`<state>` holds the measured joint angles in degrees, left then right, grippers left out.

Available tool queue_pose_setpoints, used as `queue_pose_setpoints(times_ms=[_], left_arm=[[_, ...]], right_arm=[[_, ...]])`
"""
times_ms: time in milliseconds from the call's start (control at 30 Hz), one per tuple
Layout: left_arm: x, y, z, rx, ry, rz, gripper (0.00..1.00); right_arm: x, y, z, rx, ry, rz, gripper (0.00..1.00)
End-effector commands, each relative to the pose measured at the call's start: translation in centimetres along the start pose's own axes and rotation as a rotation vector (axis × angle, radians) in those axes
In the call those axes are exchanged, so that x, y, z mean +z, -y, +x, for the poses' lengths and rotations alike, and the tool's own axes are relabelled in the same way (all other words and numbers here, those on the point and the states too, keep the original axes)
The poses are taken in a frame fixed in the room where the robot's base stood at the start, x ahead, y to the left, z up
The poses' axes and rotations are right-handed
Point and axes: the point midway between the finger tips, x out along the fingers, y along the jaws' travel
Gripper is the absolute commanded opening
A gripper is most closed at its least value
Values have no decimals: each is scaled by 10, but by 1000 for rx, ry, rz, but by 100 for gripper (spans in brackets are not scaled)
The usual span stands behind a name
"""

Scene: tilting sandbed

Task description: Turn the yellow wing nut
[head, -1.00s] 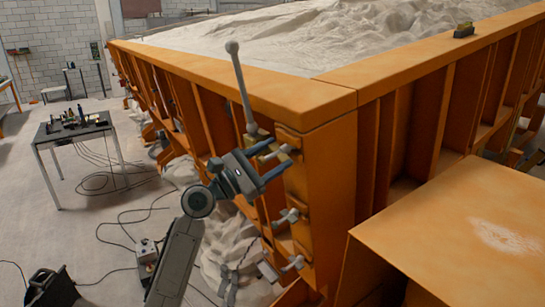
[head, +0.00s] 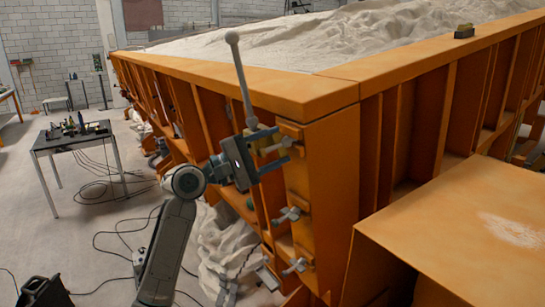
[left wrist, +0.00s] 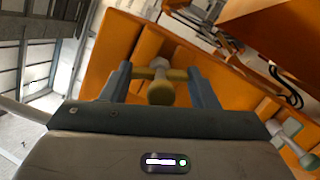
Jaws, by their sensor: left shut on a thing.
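The yellow wing nut (left wrist: 160,88) shows in the left wrist view, its round boss in the middle and its wings spread to left and right. My left gripper (left wrist: 164,82) has one blue-grey finger on each side of it and is shut on it. In the head view my left gripper (head: 272,149) is at the upper clamp on the corner post of the orange sandbed (head: 330,200); its fingers partly hide the nut there. My right gripper is not in view.
Two grey wing nuts (head: 289,215) (head: 295,266) sit lower on the same post. A grey lever (head: 240,75) with a ball end rises just behind my gripper. An orange box (head: 450,235) stands at the right. A table (head: 75,140) and floor cables are at the left.

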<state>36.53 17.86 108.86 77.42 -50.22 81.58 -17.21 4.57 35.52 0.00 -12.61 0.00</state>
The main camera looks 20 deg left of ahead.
Motion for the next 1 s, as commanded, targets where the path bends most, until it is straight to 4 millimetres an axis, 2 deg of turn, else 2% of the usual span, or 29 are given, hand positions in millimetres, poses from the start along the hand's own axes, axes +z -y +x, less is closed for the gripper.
queue_pose_setpoints(times_ms=[33, 400, 1000], left_arm=[[-1, 2, -1, -9, 0, 44, 32], [0, 0, 0, -78, 1, 387, 32], [1, -2, 0, -190, 1, 945, 32]], right_arm=[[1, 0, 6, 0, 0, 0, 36], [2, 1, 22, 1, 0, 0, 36], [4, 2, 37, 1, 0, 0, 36]])
